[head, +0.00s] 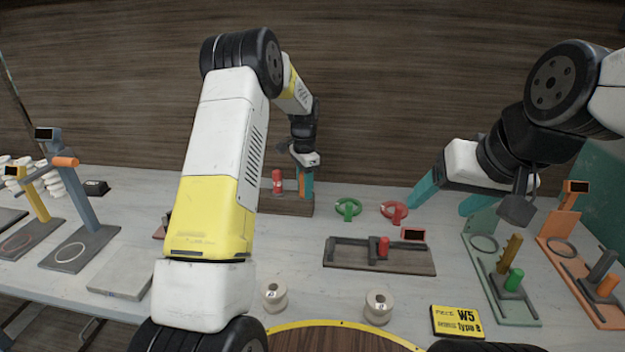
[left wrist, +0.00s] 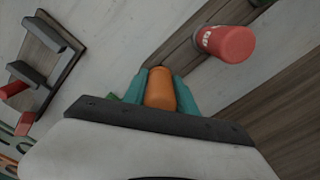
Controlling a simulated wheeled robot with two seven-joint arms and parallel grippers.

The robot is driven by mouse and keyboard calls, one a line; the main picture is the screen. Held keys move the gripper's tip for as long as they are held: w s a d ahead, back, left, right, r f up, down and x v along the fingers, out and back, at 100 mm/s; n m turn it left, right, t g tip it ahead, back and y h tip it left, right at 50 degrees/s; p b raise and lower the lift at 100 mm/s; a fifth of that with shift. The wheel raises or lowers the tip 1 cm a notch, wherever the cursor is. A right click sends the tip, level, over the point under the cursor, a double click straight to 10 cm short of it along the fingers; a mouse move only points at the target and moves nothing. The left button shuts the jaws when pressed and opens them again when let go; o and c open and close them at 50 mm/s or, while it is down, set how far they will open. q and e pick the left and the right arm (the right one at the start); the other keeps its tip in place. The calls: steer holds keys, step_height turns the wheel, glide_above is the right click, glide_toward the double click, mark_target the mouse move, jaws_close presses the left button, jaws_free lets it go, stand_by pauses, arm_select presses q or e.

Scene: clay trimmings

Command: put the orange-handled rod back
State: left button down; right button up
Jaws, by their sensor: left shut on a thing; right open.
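My left gripper (head: 306,188) is shut on the orange handle (left wrist: 160,88) of a rod, between its teal fingers in the left wrist view. It is at the back of the table, over the right end of a long wooden block (head: 284,206). A red handle (head: 277,178) stands upright at this block, just left of the gripper; it also shows in the left wrist view (left wrist: 235,43). The rod below the orange handle is hidden, so I cannot tell whether it is in the block. My right gripper (head: 447,202) is open and empty, above the table at the right.
Green (head: 347,208) and red (head: 394,211) ring-topped pieces stand right of the block. A flat fixture (head: 378,262) with a red knob lies nearer. Two spools, a yellow card (head: 457,322), green and orange stands (head: 575,240) at right, blue-grey stand (head: 85,215) at left.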

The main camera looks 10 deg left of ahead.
arm_select(q)
steer(key=c, duration=1)
jaws_free()
steer(key=shift+r, duration=0.1)
step_height(320, 180, up, 12)
steer(key=shift+r, duration=0.15)
steer(key=s+a+r+n+t+h, duration=0.1)
steer(key=s+r+n+t, duration=0.15)
steer(key=s+r, duration=0.5)
steer(key=s+r+n+t, duration=0.1)
steer(key=s+r+n, duration=0.3)
steer(key=s, duration=0.6)
steer(key=s+f+n+t+h, duration=0.1)
steer(key=s+n, duration=0.3)
steer(key=s, duration=1.4)
steer(key=shift+s+d+f+t, duration=0.15)
steer(key=shift+d+f+t, duration=0.2)
steer(key=shift+t, duration=0.5)
